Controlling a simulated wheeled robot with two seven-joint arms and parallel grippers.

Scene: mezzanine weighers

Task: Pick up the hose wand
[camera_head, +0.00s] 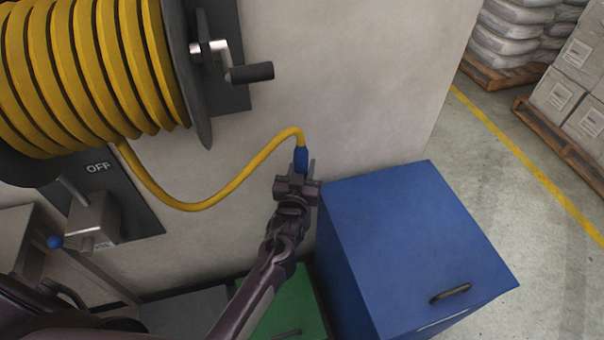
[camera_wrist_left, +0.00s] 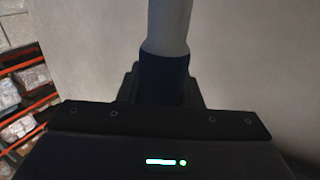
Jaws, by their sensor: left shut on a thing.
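The hose wand (camera_head: 301,158) shows as a short blue piece at the end of the yellow hose, near the wall. My left gripper (camera_head: 302,174) is shut on it, just above the far left corner of the blue bin. In the left wrist view the wand (camera_wrist_left: 165,72) is a dark blue collar with a pale grey length above it, standing between the jaws. Its lower part is hidden by the gripper. The yellow hose (camera_head: 205,206) hangs in a loop from the reel to the wand. My right gripper is not in view.
The hose reel (camera_head: 95,70) with its crank (camera_head: 245,72) is on the wall at upper left. Below it is a valve (camera_head: 95,222) marked OFF. The blue bin (camera_head: 410,225) and a green bin (camera_head: 290,310) stand below. Open floor and loaded pallets (camera_head: 565,125) lie at right.

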